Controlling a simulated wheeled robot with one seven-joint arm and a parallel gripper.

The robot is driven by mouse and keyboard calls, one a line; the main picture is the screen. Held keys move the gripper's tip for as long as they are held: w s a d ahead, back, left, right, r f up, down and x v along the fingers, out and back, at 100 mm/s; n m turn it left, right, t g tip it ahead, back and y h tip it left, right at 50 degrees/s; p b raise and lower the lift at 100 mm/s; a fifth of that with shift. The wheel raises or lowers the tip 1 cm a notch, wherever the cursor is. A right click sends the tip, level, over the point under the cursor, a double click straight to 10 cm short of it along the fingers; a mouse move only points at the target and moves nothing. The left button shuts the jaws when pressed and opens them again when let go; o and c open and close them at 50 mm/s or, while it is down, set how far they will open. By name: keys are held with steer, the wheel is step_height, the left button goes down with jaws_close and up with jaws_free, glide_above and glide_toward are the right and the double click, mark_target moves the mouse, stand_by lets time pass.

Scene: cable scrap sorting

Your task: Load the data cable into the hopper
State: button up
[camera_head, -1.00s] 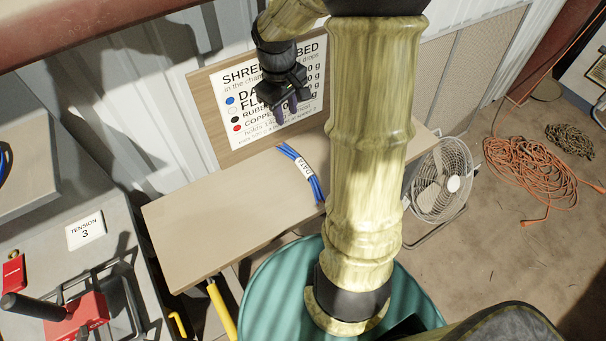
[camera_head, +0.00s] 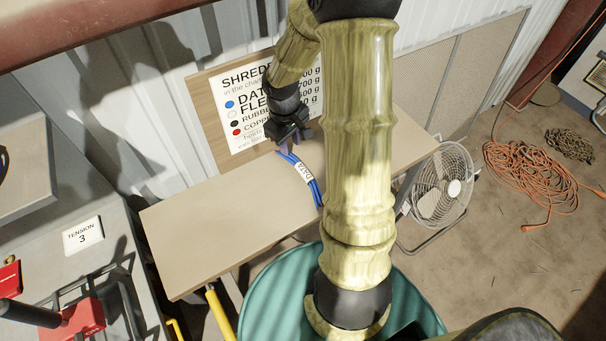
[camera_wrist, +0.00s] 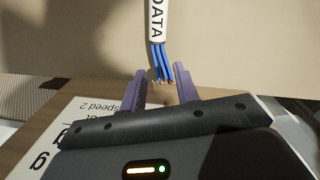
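The data cable (camera_head: 315,191) is a bundle of blue strands with a white DATA label, lying on the tan shelf board (camera_head: 205,225). My gripper (camera_head: 285,148) is over the far end of the cable, close above the board. In the wrist view my gripper (camera_wrist: 161,78) is open, its two purple fingers apart, with the cable end in line with the gap and nothing held. I cannot make out a hopper for certain.
A sign (camera_head: 245,105) about the shredder bed leans behind the board. A wire-caged fan (camera_head: 440,190) stands right of it. A teal drum (camera_head: 262,300) is below, near my arm. A bench with a TENSION 3 card (camera_head: 82,236) and red clamp (camera_head: 75,318) is at left.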

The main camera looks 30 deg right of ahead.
mark_target(292, 158)
steer(key=shift+f, duration=0.75)
steer(key=shift+w+d+f, duration=0.15)
steer(key=shift+f, duration=1.15)
steer(key=shift+w+d+f, duration=0.1)
steer(key=shift+d+f, duration=0.05)
steer(key=shift+f, duration=1.1)
jaws_close()
steer(key=shift+r, duration=0.1)
